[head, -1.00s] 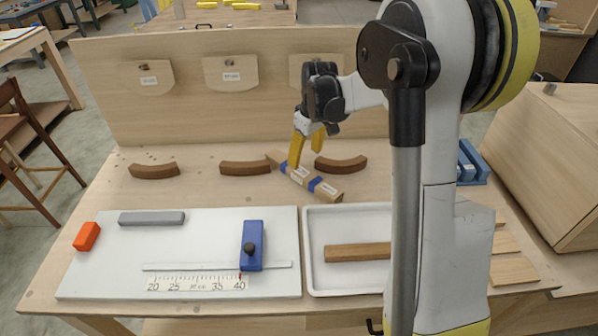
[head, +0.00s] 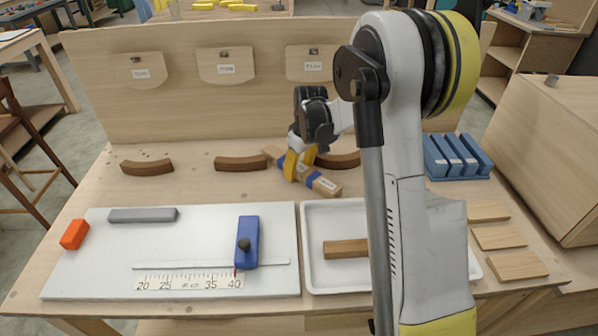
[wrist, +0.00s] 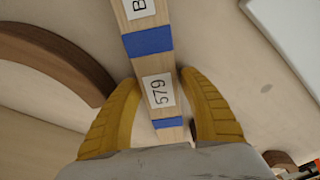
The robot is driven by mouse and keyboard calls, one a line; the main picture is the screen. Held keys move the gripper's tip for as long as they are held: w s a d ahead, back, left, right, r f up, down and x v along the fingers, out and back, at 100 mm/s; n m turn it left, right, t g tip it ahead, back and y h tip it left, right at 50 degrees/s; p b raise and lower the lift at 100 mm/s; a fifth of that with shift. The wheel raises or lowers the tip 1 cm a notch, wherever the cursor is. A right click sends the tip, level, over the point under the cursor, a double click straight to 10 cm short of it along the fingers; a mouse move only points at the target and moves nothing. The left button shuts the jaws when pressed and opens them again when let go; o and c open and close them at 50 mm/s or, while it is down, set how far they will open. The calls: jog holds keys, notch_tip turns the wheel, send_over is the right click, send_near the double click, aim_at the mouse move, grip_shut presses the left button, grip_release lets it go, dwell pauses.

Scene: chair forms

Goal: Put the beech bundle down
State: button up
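The beech bundle (head: 322,183) is a light wood bar with blue bands and white labels. It slants across the table behind the tray, low at the tabletop; I cannot tell if its underside fully rests there. My gripper (head: 298,172) comes down over its middle. In the wrist view, the bundle (wrist: 150,60) runs between the yellow fingers of my gripper (wrist: 160,82). Their tips sit against or very close to its two sides, and they look shut on it. The finger pads are hidden.
Brown curved pieces (head: 147,167) lie left of and behind the bundle. In front are a white board (head: 90,260) with a blue stop (head: 247,242) and a white tray (head: 312,268) holding a brown bar (head: 345,249). A blue rack (head: 457,157) stands at the right.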

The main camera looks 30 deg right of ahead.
aim_at(299, 166)
grip_shut()
jog(key=shift+r, duration=0.15)
jog(key=shift+r, duration=0.3)
notch_tip(299, 166, up, 4)
jog(key=p, duration=0.2)
jog(key=shift+s+d+p, duration=0.15)
jog(key=shift+p, duration=0.15)
jog(key=s+d+r+p, duration=0.3)
jog(key=s+d+r, duration=0.3)
jog(key=s+d, duration=0.1)
jog(key=shift+s+d, duration=0.3)
jog(key=shift+s, duration=0.4)
